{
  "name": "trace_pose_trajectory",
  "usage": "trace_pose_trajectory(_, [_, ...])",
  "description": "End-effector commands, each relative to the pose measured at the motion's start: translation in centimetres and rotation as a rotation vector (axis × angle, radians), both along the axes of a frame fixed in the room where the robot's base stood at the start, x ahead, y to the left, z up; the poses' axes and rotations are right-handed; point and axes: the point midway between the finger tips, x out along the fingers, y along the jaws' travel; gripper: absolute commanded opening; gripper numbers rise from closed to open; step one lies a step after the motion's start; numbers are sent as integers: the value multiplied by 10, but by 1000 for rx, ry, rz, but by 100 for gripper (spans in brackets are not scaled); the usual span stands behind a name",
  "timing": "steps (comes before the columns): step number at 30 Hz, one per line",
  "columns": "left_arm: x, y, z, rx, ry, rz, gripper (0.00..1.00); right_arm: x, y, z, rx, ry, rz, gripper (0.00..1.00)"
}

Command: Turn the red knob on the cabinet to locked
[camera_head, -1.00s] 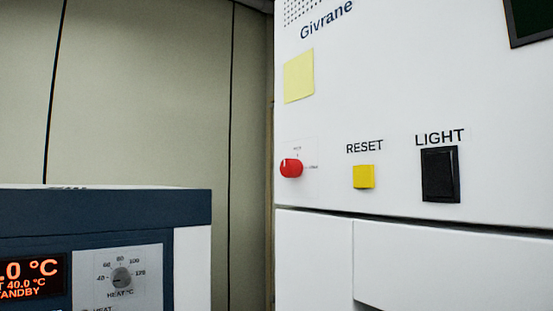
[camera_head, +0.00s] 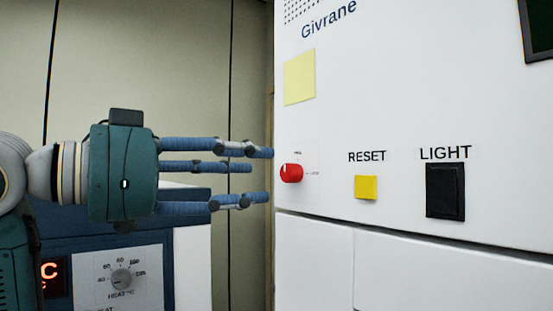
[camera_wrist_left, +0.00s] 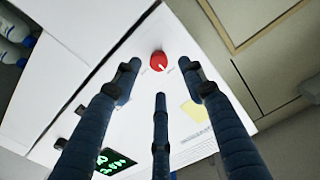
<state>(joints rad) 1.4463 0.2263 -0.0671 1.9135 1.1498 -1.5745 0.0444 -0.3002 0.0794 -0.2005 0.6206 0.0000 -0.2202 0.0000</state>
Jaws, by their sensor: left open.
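The red knob (camera_head: 291,173) is on the left part of the white cabinet front (camera_head: 400,100), with small markings above it and to its right. A pale pointer line shows on the knob; in the head view it points roughly up. My left gripper (camera_head: 262,175) comes in from the left, level with the knob, its blue fingers spread open and empty. In the head view the fingertips end just left of the knob. In the left wrist view the knob (camera_wrist_left: 158,61) lies beyond the open fingers (camera_wrist_left: 160,85), apart from them. My right gripper is not in view.
A yellow RESET button (camera_head: 366,187) and a black LIGHT switch (camera_head: 445,191) sit right of the knob. A yellow note (camera_head: 299,77) is above it. A unit with a HEAT dial (camera_head: 122,279) stands at lower left, below and behind my left gripper.

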Motion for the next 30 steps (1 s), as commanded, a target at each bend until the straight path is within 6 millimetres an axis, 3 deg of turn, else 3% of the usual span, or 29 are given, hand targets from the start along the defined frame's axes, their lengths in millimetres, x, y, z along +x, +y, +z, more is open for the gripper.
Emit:
trace_pose_trajectory(1, [6, -9, 4, 0, 4, -4, 42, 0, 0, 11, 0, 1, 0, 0])
trace_pose_trajectory(9, [28, -38, 2, 0, 1, -1, 42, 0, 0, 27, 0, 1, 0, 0])
trace_pose_trajectory(20, [32, -43, 0, -1, -1, 1, 42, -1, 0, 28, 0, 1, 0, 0])
trace_pose_trajectory(21, [32, -43, 0, 0, 0, 1, 40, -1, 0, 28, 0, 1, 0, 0])
trace_pose_trajectory(27, [32, -43, 0, -1, -1, 1, 0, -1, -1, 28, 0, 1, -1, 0])
trace_pose_trajectory(30, [32, -43, 0, -1, -2, 1, 0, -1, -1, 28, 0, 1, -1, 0])
